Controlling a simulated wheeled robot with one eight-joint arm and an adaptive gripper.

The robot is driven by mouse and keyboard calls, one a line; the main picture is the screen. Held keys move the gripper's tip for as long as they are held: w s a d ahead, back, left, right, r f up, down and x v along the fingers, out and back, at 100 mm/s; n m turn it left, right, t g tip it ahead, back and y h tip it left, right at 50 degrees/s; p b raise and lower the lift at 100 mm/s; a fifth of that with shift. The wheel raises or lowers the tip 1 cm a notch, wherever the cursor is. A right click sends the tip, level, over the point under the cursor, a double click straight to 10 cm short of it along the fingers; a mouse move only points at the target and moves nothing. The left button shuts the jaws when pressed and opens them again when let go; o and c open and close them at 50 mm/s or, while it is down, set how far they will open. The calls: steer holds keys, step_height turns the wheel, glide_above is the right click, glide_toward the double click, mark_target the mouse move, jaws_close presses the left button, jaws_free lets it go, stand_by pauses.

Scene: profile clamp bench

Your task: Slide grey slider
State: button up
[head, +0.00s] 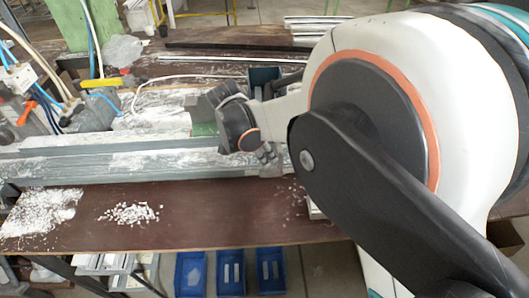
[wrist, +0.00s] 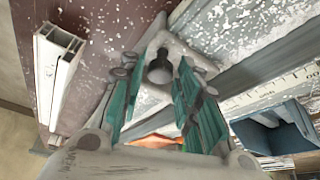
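The grey slider (wrist: 168,42) is a pale grey block with a dark round hole or knob on it; it shows at the top middle of the wrist view. In the head view a small grey-brown block (head: 271,168), probably the slider, sits at the front edge of the metal rail, partly hidden by my gripper. My gripper (wrist: 158,85) has its two green-lined fingers apart, one on each side of the dark round part. I see a gap between the fingers; contact with the slider cannot be told. In the head view my gripper (head: 264,153) is over the rail.
The long metal rail (head: 120,165) runs along the dusty brown bench (head: 190,215). A white profile piece (wrist: 58,65) lies at the left of the wrist view, and a blue-grey bin (wrist: 270,130) at the right. Blue bins (head: 230,272) stand below the bench.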

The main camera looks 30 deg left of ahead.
steer(key=v, duration=1.2)
